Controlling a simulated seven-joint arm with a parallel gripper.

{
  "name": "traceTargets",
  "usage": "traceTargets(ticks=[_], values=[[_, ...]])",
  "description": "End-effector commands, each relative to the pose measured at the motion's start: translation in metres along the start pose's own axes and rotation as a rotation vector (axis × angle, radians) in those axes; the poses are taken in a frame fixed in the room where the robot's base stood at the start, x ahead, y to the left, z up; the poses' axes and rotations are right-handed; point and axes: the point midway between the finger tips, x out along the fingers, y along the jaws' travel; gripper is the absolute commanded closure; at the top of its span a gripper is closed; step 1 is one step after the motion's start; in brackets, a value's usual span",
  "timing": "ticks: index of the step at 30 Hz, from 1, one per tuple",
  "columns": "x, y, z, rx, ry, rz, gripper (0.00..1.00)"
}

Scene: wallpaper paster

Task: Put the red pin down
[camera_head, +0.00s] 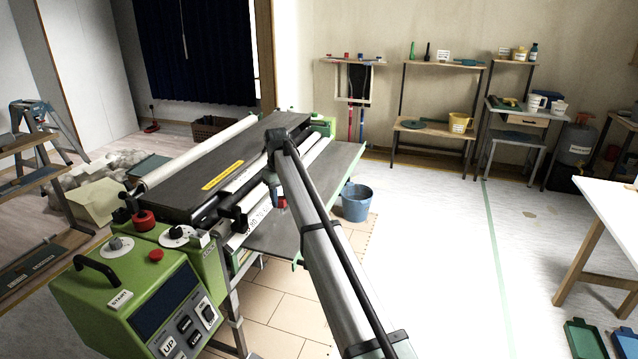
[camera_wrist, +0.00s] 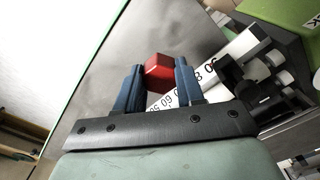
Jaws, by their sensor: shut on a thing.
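The red pin (camera_wrist: 157,73) shows as a small red block between the two blue fingers of my gripper (camera_wrist: 159,80) in the wrist view. My gripper is shut on it. In the head view, my gripper (camera_head: 276,192) hangs over the green-edged side tray of the pasting machine, and a bit of the red pin (camera_head: 282,203) shows at the fingertips. The grey tray surface (camera_wrist: 150,35) lies beyond the pin in the wrist view. I cannot tell whether the pin touches it.
The green pasting machine (camera_head: 135,290) has a control box at front left. A white scale strip with numbers (camera_wrist: 225,65) runs beside my gripper. A blue bucket (camera_head: 356,203) stands on the floor to the right. The outer part of the side tray (camera_head: 335,165) is bare.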

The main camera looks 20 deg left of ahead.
Motion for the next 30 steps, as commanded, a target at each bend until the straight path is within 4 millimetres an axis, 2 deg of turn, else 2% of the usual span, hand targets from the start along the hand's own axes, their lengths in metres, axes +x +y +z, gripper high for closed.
traceTargets(ticks=[10,21,26,30], values=[[0.007,0.000,0.002,-0.135,-0.006,-0.002,0.99],[0.059,0.000,0.002,-0.136,-0.006,-0.002,0.99],[0.069,0.000,0.002,-0.135,-0.006,-0.002,0.99],[0.086,0.000,0.002,-0.135,-0.006,-0.002,0.99]])
